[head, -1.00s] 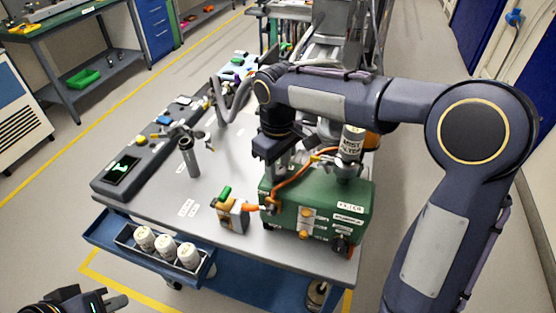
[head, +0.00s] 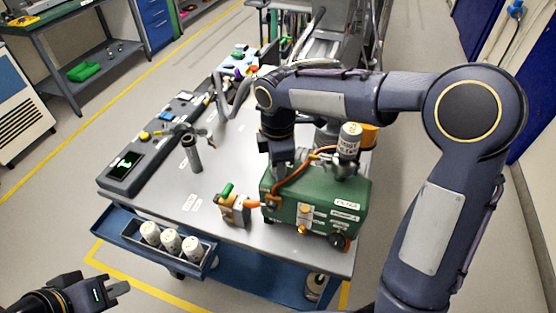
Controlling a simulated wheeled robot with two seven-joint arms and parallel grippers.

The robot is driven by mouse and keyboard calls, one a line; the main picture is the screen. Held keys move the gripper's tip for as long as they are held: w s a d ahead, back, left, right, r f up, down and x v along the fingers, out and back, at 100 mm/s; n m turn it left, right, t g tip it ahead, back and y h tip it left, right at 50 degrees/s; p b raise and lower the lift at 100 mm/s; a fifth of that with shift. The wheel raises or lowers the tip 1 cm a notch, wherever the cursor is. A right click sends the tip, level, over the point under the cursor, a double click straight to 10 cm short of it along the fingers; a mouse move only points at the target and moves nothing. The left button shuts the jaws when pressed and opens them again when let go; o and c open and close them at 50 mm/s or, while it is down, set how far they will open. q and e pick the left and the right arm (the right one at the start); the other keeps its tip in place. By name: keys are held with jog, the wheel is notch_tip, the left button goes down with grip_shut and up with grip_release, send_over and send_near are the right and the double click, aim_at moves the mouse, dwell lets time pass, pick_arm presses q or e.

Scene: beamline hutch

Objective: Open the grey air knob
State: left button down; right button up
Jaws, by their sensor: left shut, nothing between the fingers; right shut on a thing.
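A green box (head: 310,212) with white labels stands on the cart's near right part. Its front has small orange knobs (head: 303,211) and a dark round knob (head: 338,241) at the lower right. I cannot make out for certain which part is the grey air knob. My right gripper (head: 275,194) points down at the box's left end, where an orange hose (head: 296,178) passes. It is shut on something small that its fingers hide. My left gripper (head: 122,287) is shut and empty at the bottom left, away from the cart.
A valve with a green handle (head: 231,207) stands left of the box. A grey filter canister (head: 349,140) rises behind it. A grey tube (head: 191,155) stands further left. A tray (head: 211,259) of white bottles sits on the cart's front shelf. Floor is free to the left.

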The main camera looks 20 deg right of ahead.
jog(key=shift+r+n+p, duration=0.1)
jog(key=shift+n+p, duration=0.2)
jog(key=shift+n, duration=0.8)
jog(key=o, duration=1)
notch_tip(320, 180, up, 8)
jog(key=shift+f+b, duration=0.2)
jog(key=shift+b, duration=0.15)
jog(key=shift+r, duration=0.1)
